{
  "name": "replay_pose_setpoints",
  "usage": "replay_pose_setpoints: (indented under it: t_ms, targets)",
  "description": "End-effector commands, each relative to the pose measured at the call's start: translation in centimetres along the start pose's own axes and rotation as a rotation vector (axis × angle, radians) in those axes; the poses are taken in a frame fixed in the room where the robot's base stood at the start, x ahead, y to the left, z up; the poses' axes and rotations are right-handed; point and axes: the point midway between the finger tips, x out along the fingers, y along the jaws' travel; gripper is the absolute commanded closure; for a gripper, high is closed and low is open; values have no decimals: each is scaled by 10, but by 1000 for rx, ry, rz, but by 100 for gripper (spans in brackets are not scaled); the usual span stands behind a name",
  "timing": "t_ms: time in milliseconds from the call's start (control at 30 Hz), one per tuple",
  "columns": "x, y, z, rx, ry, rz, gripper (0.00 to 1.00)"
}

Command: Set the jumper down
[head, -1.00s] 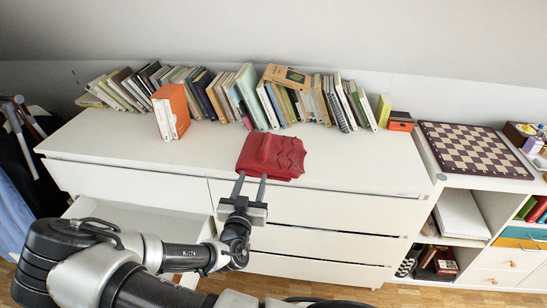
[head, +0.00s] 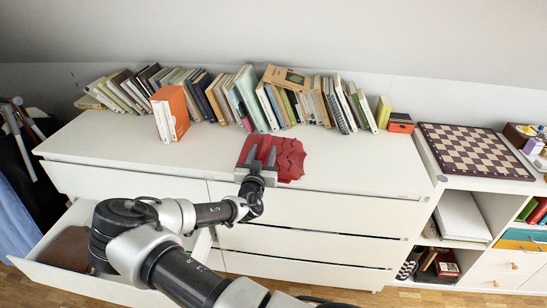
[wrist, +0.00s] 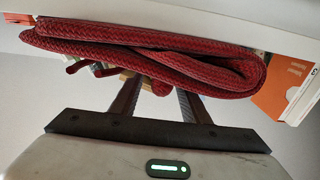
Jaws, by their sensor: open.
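The red knitted jumper (head: 290,158) lies folded on the white dresser top (head: 345,165), near its front edge. In the wrist view the folded jumper (wrist: 150,45) spans the upper part of the picture, against the white surface. My gripper (head: 262,155) is open, its two fingers apart and overlapping the jumper in the head view. In the wrist view the fingers reach toward the jumper and their tips are partly hidden, so I cannot tell whether they touch it.
A row of books (head: 245,95) lines the back of the dresser, with an orange book (head: 170,112) standing in front. A chessboard (head: 475,150) lies on the shelf at right. An open drawer (head: 40,272) holds something brown (head: 70,248). The dresser top right of the jumper is clear.

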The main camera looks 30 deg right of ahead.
Motion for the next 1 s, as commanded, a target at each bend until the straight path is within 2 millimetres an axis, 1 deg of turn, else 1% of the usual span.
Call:
replay_pose_setpoints:
  t_ms: [33,133,367,400,467,500,633,667,933,1000]
  targets:
    - [7,-1,1,1,0,-1,58]
    - [16,-1,1,1,0,-1,58]
    - [18,-1,0,1,-1,0,58]
    - [18,-1,0,1,-1,0,60]
    - [18,-1,0,2,-1,0,70]
    - [18,-1,0,2,-1,0,76]
    - [17,-1,0,2,-1,0,98]
    - [17,-1,0,2,-1,0,100]
    - [18,-1,-2,2,3,-1,100]
    - [18,-1,-5,3,3,-1,100]
